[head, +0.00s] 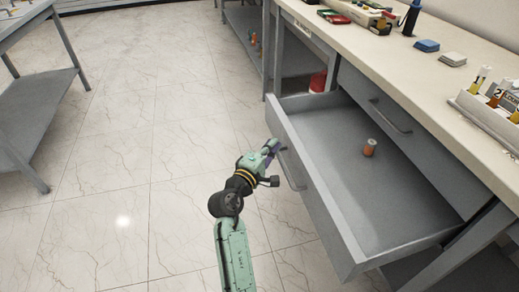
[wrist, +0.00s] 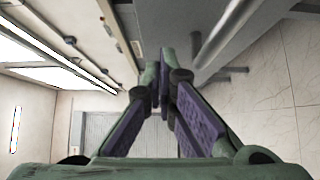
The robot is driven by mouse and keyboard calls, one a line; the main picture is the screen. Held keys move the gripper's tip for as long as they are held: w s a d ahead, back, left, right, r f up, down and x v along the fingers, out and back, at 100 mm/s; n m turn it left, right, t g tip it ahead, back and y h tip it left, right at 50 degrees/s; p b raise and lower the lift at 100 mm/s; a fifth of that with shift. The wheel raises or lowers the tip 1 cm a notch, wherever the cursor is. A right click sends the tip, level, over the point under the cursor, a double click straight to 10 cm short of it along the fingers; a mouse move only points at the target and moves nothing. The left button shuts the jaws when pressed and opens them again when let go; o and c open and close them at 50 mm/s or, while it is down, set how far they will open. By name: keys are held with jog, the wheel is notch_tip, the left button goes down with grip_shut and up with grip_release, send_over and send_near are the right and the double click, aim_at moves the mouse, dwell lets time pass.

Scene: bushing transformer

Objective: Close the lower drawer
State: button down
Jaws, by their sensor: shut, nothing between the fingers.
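The lower drawer (head: 385,212) is grey and pulled far out from under the workbench in the head view. My gripper (head: 272,148) is shut, at the outer side of the drawer front, close to the handle's far end. I cannot tell whether it touches the front or the handle. In the wrist view my gripper (wrist: 166,58) has its purple-padded fingers together with nothing between them.
The upper drawer (head: 372,108) is shut, with its own handle (head: 390,116). The workbench top (head: 400,58) holds a vial rack (head: 492,110), small blue and white boxes and other items. A grey table (head: 40,100) stands at the left. The tiled floor (head: 135,150) between is clear.

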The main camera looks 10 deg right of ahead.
jog(key=shift+d, duration=0.75)
